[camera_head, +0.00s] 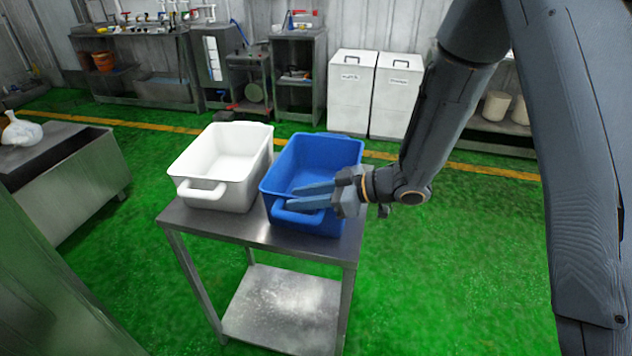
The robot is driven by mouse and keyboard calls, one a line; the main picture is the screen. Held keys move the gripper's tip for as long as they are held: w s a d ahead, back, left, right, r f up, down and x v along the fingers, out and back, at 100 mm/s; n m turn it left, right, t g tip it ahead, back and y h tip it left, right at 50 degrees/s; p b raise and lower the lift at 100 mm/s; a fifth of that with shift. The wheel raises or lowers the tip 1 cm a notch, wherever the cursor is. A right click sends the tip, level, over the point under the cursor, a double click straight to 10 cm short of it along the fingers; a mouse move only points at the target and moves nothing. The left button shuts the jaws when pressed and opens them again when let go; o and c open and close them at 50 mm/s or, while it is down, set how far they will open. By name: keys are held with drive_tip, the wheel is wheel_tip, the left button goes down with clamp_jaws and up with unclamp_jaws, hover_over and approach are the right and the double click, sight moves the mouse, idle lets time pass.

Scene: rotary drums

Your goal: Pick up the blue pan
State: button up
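The blue pan (318,151) is a deep, empty rectangular tub. It sits upright on the right half of a small metal table (252,226). Its near handle (297,216) sticks out over the table's front. My gripper (291,197) reaches in from the right, over the pan's near end, with its fingers pointing left. The two fingers are spread with a gap between them, and I see nothing held. The lower finger appears just above the near handle; I cannot tell whether it touches. The gripper hides part of the pan's near right rim.
A white pan (225,160) stands close beside the blue pan on the left. Two white bins (351,95) and metal workbenches (134,70) line the back wall. A metal-topped unit (75,185) stands at left. Green floor (440,270) is clear right of the table.

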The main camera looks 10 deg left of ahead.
drive_tip(key=shift+a, duration=0.2)
clamp_jaws()
idle(1.3)
